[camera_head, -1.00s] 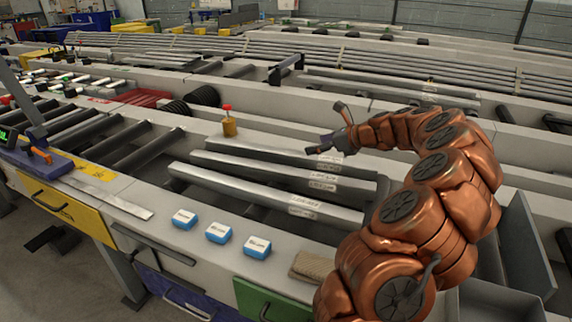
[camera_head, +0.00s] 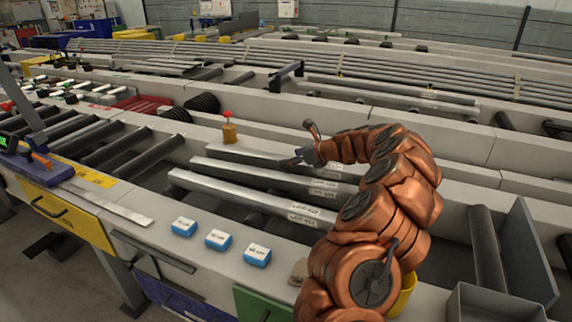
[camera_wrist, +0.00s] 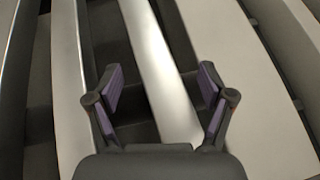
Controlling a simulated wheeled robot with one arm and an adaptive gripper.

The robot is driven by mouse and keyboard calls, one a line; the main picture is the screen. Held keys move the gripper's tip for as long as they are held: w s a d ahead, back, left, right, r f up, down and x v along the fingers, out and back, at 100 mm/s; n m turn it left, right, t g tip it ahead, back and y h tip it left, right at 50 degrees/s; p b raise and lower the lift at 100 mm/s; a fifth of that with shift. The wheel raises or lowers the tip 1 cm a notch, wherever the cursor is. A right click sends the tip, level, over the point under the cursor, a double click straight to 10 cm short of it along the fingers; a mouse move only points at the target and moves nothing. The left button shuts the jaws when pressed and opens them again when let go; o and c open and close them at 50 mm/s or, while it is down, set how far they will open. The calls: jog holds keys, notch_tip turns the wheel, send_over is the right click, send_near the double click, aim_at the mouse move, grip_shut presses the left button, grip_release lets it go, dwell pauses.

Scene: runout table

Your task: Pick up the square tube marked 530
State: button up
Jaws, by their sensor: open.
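Three grey tubes lie side by side on the runout table: a front tube (camera_head: 235,192), a middle tube (camera_head: 240,175) and a back tube (camera_head: 245,152). White labels (camera_head: 306,213) sit near their right ends. The writing is too small for me to tell which is marked 530. My gripper (camera_head: 292,162) is over the middle and back tubes, with the arm hiding part of their right ends. In the wrist view my gripper (camera_wrist: 160,80) is open, its purple-padded fingers spread either side of a bright tube (camera_wrist: 155,70). Nothing is held.
Three blue labelled blocks (camera_head: 218,240) stand on the front ledge. An amber bottle with a red top (camera_head: 229,128) stands behind the tubes' left end. Dark rollers (camera_head: 148,153) lie to the left. A grey upright plate (camera_head: 527,245) and bin (camera_head: 490,303) are at right.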

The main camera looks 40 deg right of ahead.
jog(key=shift+w+a+f, duration=0.1)
jog(key=shift+w, duration=0.15)
jog(key=shift+c, duration=0.2)
grip_shut()
dwell(0.4)
